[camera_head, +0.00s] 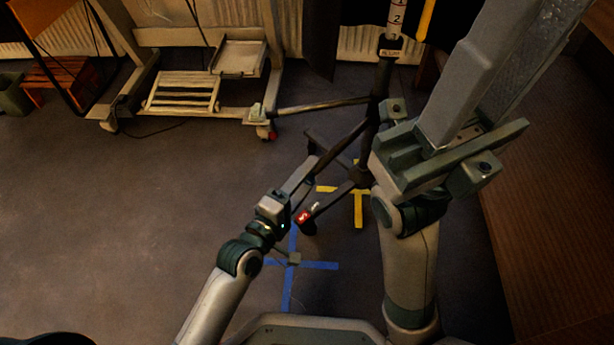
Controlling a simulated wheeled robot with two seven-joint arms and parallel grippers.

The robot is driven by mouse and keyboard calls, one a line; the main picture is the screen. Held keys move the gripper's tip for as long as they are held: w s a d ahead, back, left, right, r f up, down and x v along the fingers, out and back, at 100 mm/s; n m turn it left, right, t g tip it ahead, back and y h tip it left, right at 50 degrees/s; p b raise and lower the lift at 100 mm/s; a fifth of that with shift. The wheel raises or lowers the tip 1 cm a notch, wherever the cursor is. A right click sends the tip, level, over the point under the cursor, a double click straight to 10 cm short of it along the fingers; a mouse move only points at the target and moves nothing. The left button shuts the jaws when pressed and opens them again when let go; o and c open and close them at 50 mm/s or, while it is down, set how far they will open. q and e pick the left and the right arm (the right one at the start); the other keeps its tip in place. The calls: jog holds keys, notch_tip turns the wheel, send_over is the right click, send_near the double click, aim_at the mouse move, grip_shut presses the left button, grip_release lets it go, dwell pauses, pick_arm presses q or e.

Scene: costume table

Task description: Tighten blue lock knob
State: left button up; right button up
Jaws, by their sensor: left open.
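A black tripod stand (371,130) stands on the floor right of centre, with splayed legs. Its pole carries a white numbered scale (396,16) at the top edge. I cannot make out a blue lock knob; my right arm covers part of the stand's right side. My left gripper (303,176) is open, pointing up and right, near a lower tripod leg in the picture; I cannot tell whether they touch. A red piece (303,217) shows at that leg's end. My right gripper (490,75) is large and close at the upper right; its jaw gap is unclear.
Blue tape (318,265) and yellow tape (358,210) mark the floor. A pale wheeled frame (184,93) stands at the back left, beside a wooden stool (58,80) and a green bin (12,95). A brown wooden surface (550,200) fills the right. The left floor is clear.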

pick_arm(q)
jog(key=c, duration=1)
jog(key=shift+c, duration=0.2)
